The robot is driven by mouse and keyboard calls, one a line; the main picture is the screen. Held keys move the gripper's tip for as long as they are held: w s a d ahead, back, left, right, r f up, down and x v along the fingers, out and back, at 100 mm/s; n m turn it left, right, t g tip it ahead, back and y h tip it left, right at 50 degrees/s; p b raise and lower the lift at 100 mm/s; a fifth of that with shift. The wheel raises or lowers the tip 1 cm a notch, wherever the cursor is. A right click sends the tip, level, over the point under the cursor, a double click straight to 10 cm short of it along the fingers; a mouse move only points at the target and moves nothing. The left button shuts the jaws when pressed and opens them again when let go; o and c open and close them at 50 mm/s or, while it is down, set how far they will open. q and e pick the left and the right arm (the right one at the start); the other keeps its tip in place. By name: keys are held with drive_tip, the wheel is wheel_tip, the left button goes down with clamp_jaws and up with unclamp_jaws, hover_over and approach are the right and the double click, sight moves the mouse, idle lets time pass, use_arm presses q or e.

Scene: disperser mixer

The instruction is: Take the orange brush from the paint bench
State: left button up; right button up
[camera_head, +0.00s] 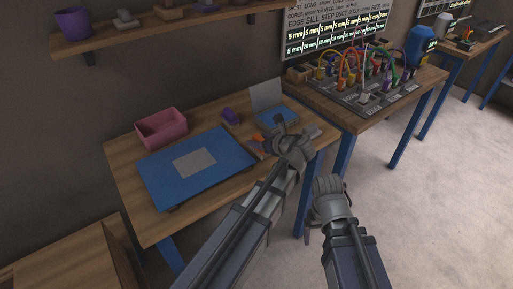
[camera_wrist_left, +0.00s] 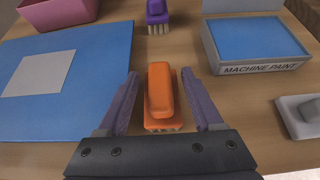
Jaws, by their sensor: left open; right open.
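The orange brush (camera_wrist_left: 162,95) stands bristles down on the wooden paint bench (camera_wrist_left: 180,50) in the left wrist view. In the head view the orange brush (camera_head: 257,139) is partly hidden by my left gripper (camera_head: 272,140). My left gripper (camera_wrist_left: 164,95) is open, with one finger on each side of the brush and visible gaps between. I cannot tell how far the fingertips are above the bench. My right gripper (camera_head: 312,230) hangs open and empty over the floor, right of the bench.
A purple brush (camera_wrist_left: 157,17) stands beyond the orange one. A blue paint tray marked MACHINE PAINT (camera_wrist_left: 258,42) is at right. A grey block (camera_wrist_left: 301,116) sits nearer. A blue mat (camera_wrist_left: 75,90) and a pink bin (camera_wrist_left: 58,12) lie left. A cable bench (camera_head: 330,116) adjoins.

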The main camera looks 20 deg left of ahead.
sight(260, 138)
use_arm(q)
drive_tip(key=shift+s+d+r, duration=0.1)
drive_tip(key=shift+d, duration=0.05)
clamp_jaws()
idle(0.4)
wheel_tip(260, 138, up, 10)
drive_tip(key=p, duration=1)
